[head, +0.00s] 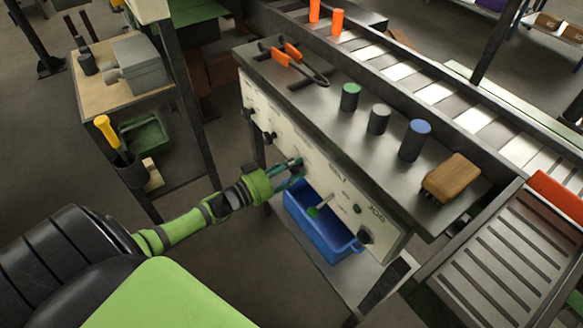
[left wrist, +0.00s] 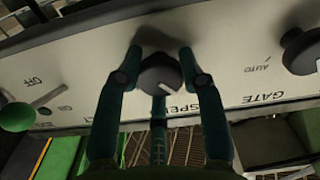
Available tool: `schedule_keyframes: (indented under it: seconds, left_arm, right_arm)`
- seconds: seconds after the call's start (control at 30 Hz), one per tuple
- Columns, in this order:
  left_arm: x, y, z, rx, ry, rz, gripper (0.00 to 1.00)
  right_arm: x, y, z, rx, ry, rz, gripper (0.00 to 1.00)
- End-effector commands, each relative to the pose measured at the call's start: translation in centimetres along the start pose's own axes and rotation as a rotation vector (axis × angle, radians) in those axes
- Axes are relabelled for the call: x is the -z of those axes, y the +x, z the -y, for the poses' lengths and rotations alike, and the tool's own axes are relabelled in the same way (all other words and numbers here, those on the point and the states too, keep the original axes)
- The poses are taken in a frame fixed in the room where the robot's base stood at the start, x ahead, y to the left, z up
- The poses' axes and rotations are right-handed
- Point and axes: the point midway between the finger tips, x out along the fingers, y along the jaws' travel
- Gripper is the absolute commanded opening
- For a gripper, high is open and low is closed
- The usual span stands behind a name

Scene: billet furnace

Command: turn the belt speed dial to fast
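The belt speed dial (left wrist: 160,76) is a dark round knob with a white mark on the pale control panel (left wrist: 90,75). In the left wrist view the lettering is upside down. The mark points to the lower right, and part of SPEED shows below the dial. In the head view this gripper (head: 297,172) is at the panel front and hides the dial. The slow and fast marks cannot be read. My right gripper is not in view.
A green-knobbed lever (left wrist: 18,115) and a gate knob (left wrist: 301,51) flank the dial. A blue bin (head: 312,232) sits below the panel. A side table (head: 105,95) stands left.

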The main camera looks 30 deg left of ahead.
Motion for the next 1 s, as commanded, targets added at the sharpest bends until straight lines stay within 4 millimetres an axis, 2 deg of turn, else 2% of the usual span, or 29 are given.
schedule_keyframes:
  seconds: [0.47,1.0]
  left_arm:
    - [-0.28,-0.09,-0.05,0.001,0.072,0.005,0.06]
    - [-0.37,-0.11,0.03,0.001,0.526,0.006,0.06]
  right_arm:
    - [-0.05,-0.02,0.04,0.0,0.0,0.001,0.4]
    - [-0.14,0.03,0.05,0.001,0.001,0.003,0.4]
